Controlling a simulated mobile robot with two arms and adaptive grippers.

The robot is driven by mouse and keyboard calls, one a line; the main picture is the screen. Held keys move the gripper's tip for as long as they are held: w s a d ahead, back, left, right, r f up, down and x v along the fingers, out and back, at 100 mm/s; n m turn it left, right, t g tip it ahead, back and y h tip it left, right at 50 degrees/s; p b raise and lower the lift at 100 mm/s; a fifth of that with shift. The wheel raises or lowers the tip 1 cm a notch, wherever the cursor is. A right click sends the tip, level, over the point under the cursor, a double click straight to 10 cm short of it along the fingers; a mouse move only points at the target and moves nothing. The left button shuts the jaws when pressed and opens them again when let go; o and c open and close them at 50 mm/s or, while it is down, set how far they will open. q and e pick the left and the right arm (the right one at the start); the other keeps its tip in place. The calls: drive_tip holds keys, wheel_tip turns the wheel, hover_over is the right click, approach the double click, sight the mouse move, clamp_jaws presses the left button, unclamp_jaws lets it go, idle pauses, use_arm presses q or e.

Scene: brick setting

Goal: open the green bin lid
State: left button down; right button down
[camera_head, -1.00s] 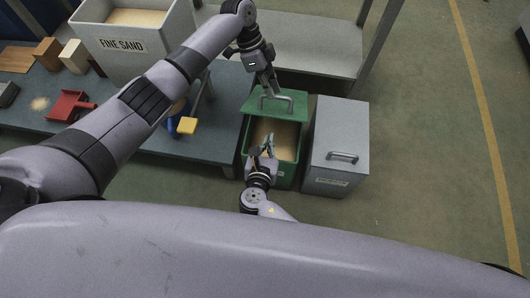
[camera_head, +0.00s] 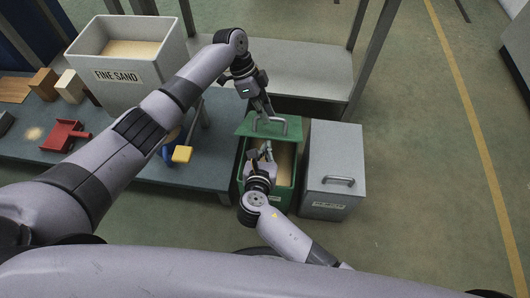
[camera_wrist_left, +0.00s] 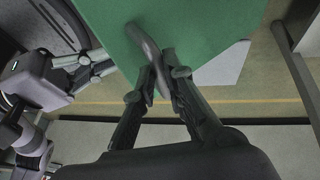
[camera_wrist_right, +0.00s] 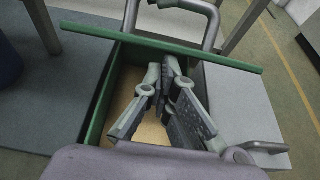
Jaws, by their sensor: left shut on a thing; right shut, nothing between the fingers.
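The green bin (camera_head: 277,202) stands on the floor beside the workbench, with pale sand (camera_head: 285,165) inside. Its green lid (camera_head: 247,126) is raised at the back, tilted up, and the opening is uncovered. My left gripper (camera_head: 267,117) is shut on the lid's metal handle (camera_head: 284,125); the left wrist view shows the fingers (camera_wrist_left: 160,75) around the handle (camera_wrist_left: 146,45). My right gripper (camera_head: 264,149) is shut and empty over the bin's opening. In the right wrist view its fingers (camera_wrist_right: 162,78) are just in front of the lid's edge (camera_wrist_right: 165,46); contact is unclear.
A closed grey bin (camera_head: 333,155) stands right of the green one. A grey shelf (camera_head: 300,65) stands behind.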

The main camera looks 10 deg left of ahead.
use_arm(q)
drive_tip(key=shift+w+a+f, duration=0.1)
drive_tip(key=shift+a+f, duration=0.05)
drive_tip(key=shift+f, duration=0.55)
drive_tip(key=c, duration=2.1)
unclamp_jaws()
drive_tip(key=shift+o, duration=1.4)
drive_tip(key=shift+w+f, duration=0.15)
drive_tip(key=shift+w, duration=0.1)
drive_tip(key=shift+o, duration=0.7)
drive_tip(key=shift+r, duration=0.25)
use_arm(e)
drive_tip(key=shift+w+f, duration=0.2)
drive_tip(key=shift+w, duration=0.15)
